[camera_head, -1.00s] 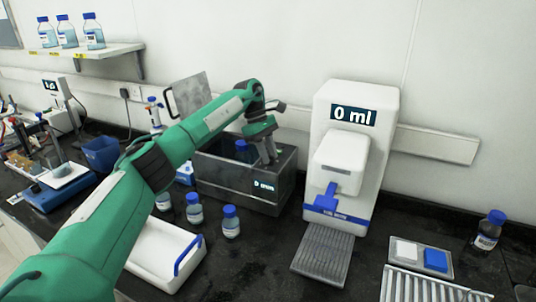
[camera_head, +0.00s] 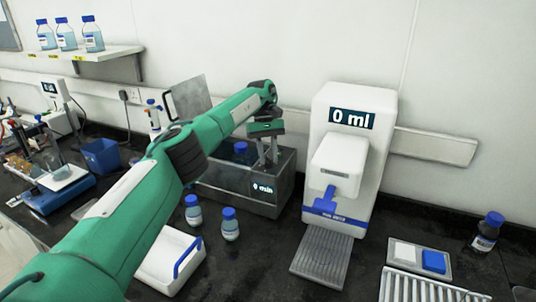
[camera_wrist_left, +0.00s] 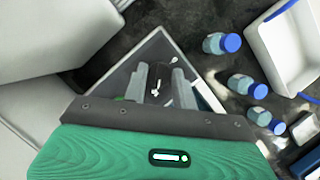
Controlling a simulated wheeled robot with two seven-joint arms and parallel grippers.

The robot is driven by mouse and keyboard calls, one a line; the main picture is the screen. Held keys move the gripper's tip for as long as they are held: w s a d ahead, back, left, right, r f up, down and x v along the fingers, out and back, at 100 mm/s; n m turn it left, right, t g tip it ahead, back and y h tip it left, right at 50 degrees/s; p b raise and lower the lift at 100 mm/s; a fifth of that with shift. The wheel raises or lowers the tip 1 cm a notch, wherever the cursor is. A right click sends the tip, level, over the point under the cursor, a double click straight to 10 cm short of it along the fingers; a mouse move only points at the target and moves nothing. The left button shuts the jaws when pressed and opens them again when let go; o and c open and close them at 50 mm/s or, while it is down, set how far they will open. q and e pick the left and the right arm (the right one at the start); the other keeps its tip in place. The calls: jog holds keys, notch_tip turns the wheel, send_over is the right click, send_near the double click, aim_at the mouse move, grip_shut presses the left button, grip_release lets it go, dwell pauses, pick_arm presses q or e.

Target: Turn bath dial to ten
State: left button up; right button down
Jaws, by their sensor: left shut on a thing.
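The bath (camera_head: 236,204) is a dark grey open tank on the bench, with a small display (camera_head: 263,188) on its front reading "0 min". My left gripper (camera_head: 266,162) points down at the right end of the bath. In the left wrist view the two grey fingers (camera_wrist_left: 161,88) are over the bath's dark end panel, with small white marks between and beside them. The fingers are shut on the bath dial, which they mostly hide; its setting cannot be read. My right gripper is in neither view.
A white dispenser (camera_head: 356,110) reading "0 ml" stands close to the right of the bath. Blue-capped bottles (camera_head: 230,226) and a white tray (camera_head: 168,262) stand in front. A bottle (camera_head: 240,152) stands in the bath. Bare bench shows before the bath.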

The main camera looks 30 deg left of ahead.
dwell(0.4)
pick_arm(q)
jog(key=o, duration=1)
jog(key=shift+c, duration=0.2)
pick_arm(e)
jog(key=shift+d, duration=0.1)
